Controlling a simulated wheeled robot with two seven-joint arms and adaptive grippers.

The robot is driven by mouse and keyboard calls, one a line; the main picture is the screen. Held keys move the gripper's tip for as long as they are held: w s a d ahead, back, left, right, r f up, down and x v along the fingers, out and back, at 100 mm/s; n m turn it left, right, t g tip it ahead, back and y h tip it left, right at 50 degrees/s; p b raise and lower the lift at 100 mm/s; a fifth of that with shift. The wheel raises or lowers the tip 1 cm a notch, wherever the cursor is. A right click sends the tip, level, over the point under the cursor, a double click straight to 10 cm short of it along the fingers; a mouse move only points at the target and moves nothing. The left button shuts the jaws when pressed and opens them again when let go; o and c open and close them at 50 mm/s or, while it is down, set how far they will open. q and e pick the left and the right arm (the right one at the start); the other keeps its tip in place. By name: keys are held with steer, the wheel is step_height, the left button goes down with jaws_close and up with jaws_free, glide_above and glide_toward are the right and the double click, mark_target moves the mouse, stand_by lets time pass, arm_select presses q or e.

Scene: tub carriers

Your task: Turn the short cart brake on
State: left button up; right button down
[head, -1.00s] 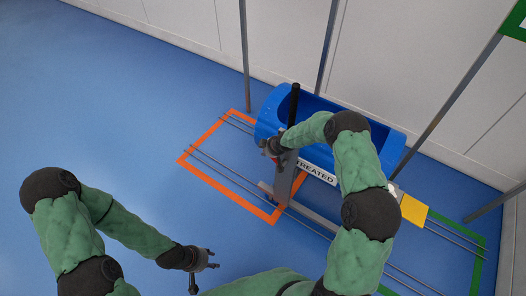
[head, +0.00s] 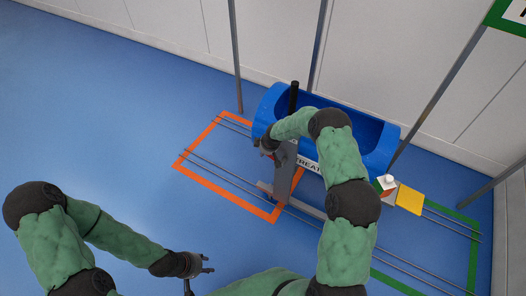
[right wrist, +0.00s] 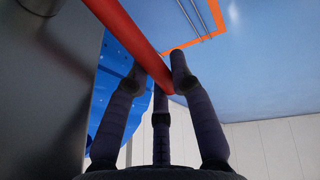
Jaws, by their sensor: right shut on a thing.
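A blue tub (head: 377,160) sits on a cart that stands on floor rails, with a white sign reading TREATED, partly hidden by my right arm. A black upright handle (head: 293,97) and a flat grey bar (head: 284,172) show at its left end. My right gripper (head: 266,148) is at the cart's left end beside the grey bar. In the right wrist view, a red bar (right wrist: 128,32) passes between the fingers of my right gripper (right wrist: 158,80), which are shut on it. My left gripper (head: 206,268) is open and empty, low and away from the cart.
An orange floor frame (head: 225,197) lies at the left and a green one (head: 466,278) at the right. A yellow plate (head: 410,199) and a small white box (head: 386,183) are right of the tub. Grey posts (head: 236,60) stand near the wall. The left floor is clear.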

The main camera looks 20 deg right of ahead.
stand_by(0.3)
steer(key=c, duration=1.1)
jaws_free()
steer(key=shift+f, duration=0.1)
steer(key=shift+o, duration=0.2)
steer(key=shift+r, duration=0.35)
steer(key=v, duration=1.1)
steer(key=shift+s+r, duration=0.15)
steer(key=shift+s, duration=0.05)
steer(key=shift+a, duration=0.1)
